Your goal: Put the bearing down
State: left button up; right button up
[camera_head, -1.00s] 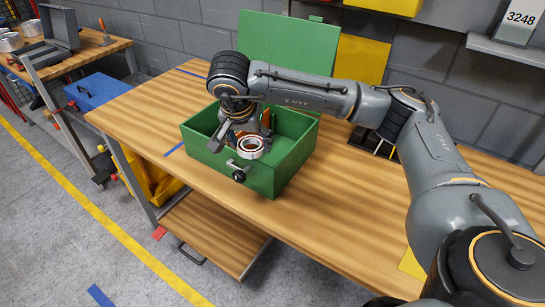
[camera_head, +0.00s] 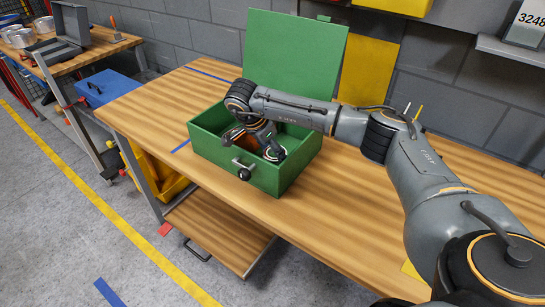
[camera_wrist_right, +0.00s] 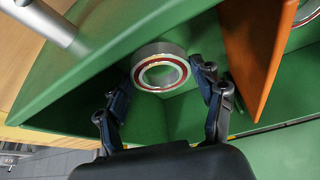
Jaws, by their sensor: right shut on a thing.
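The bearing is a silver ring with a dark red inner band. In the wrist view the bearing (camera_wrist_right: 139,74) sits between the two fingertips of my right gripper (camera_wrist_right: 163,76), inside the green box. In the head view the bearing (camera_head: 275,154) shows just behind the front wall of the green box (camera_head: 215,157), partly covered by my right gripper (camera_head: 266,142). My right gripper reaches down into the box and is shut on the bearing. I cannot tell whether the bearing touches the box floor. My left gripper is out of view.
An orange divider (camera_wrist_right: 258,45) stands in the box beside the right finger. Part of another metal ring (camera_wrist_right: 309,10) shows beyond it. The green lid (camera_head: 295,55) stands open behind. The wooden table (camera_head: 340,215) is clear in front and to the right.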

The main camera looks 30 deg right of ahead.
aim_at(272, 159)
notch_tip(272, 159, down, 3)
jog(key=shift+f+p, duration=0.1)
jog(key=shift+p, duration=0.2)
jog(key=shift+f, duration=0.1)
jog(key=shift+f, duration=0.1)
jog(key=o, duration=1.4)
jog(key=shift+r, duration=0.2)
jog(key=b+v, duration=0.2)
jog(key=v, duration=1)
